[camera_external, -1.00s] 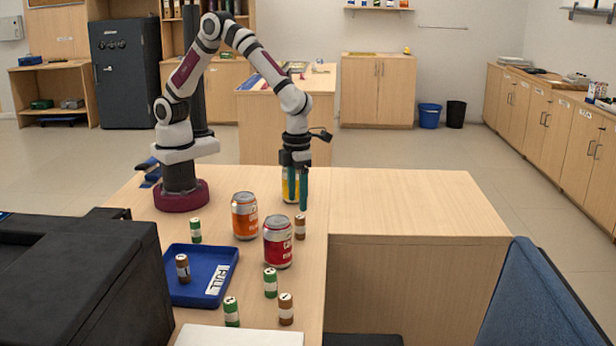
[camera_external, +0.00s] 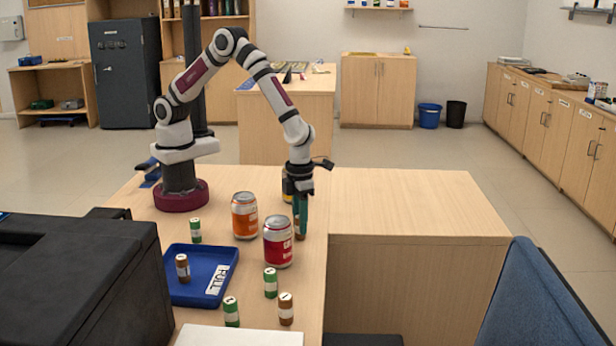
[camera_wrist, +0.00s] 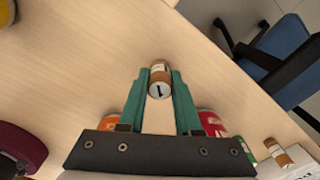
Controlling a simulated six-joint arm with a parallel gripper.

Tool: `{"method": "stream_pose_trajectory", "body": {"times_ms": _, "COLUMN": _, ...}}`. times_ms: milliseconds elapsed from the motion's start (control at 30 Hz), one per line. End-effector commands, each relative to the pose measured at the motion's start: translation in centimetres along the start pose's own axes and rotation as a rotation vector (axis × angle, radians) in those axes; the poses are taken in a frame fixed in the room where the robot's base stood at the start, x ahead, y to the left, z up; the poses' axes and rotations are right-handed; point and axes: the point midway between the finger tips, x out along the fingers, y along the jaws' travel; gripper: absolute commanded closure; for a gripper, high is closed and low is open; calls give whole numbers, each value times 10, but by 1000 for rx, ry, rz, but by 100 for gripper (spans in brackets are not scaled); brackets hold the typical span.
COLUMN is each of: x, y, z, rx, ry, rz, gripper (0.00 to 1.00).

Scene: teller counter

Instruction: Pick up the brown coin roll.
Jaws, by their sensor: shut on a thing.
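My gripper (camera_external: 301,214) has green fingers and points down at the counter behind the red can. The wrist view shows its two fingers (camera_wrist: 159,85) shut on a brown coin roll (camera_wrist: 160,82), one on each side. The roll stands upright with a white band and a dark mark on its top. In the external view the fingers mostly hide this roll (camera_external: 300,233). A second brown roll (camera_external: 286,309) stands at the counter's front, and a third (camera_external: 183,268) stands in the blue tray (camera_external: 215,255).
A red can (camera_external: 278,243) and an orange can (camera_external: 245,216) stand close to the left of my gripper. A yellow can (camera_external: 287,187) is partly hidden behind it. Several green rolls (camera_external: 270,283) stand around the tray. The counter (camera_external: 420,205) to the right is clear.

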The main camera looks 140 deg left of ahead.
Motion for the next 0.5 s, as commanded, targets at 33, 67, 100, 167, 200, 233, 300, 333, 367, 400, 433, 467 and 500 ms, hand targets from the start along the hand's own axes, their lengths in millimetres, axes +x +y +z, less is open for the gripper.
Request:
{"method": "stream_pose_trajectory", "body": {"times_ms": 33, "x": 0, "y": 0, "z": 0, "rx": 0, "ry": 0, "rz": 0, "gripper": 99}}
{"method": "stream_pose_trajectory", "body": {"times_ms": 67, "x": 0, "y": 0, "z": 0, "rx": 0, "ry": 0, "rz": 0, "gripper": 100}}
{"method": "stream_pose_trajectory", "body": {"times_ms": 100, "x": 0, "y": 0, "z": 0, "rx": 0, "ry": 0, "rz": 0, "gripper": 100}}
{"method": "stream_pose_trajectory", "body": {"times_ms": 167, "x": 0, "y": 0, "z": 0, "rx": 0, "ry": 0, "rz": 0, "gripper": 100}}
{"method": "stream_pose_trajectory", "body": {"times_ms": 200, "x": 0, "y": 0, "z": 0, "rx": 0, "ry": 0, "rz": 0, "gripper": 100}}
{"method": "stream_pose_trajectory", "body": {"times_ms": 233, "x": 0, "y": 0, "z": 0, "rx": 0, "ry": 0, "rz": -1, "gripper": 100}}
{"method": "stream_pose_trajectory", "body": {"times_ms": 300, "x": 0, "y": 0, "z": 0, "rx": 0, "ry": 0, "rz": -1, "gripper": 100}}
{"method": "stream_pose_trajectory", "body": {"times_ms": 333, "x": 0, "y": 0, "z": 0, "rx": 0, "ry": 0, "rz": -1, "gripper": 100}}
{"method": "stream_pose_trajectory", "body": {"times_ms": 367, "x": 0, "y": 0, "z": 0, "rx": 0, "ry": 0, "rz": -1, "gripper": 100}}
{"method": "stream_pose_trajectory", "body": {"times_ms": 400, "x": 0, "y": 0, "z": 0, "rx": 0, "ry": 0, "rz": -1, "gripper": 100}}
{"method": "stream_pose_trajectory", "body": {"times_ms": 433, "x": -1, "y": 0, "z": 0, "rx": 0, "ry": -1, "rz": -1, "gripper": 100}}
{"method": "stream_pose_trajectory", "body": {"times_ms": 467, "x": -2, "y": 0, "z": 0, "rx": 0, "ry": -1, "rz": -1, "gripper": 100}}
{"method": "stream_pose_trajectory", "body": {"times_ms": 500, "x": -4, "y": 0, "z": 0, "rx": 0, "ry": -1, "rz": -1, "gripper": 100}}
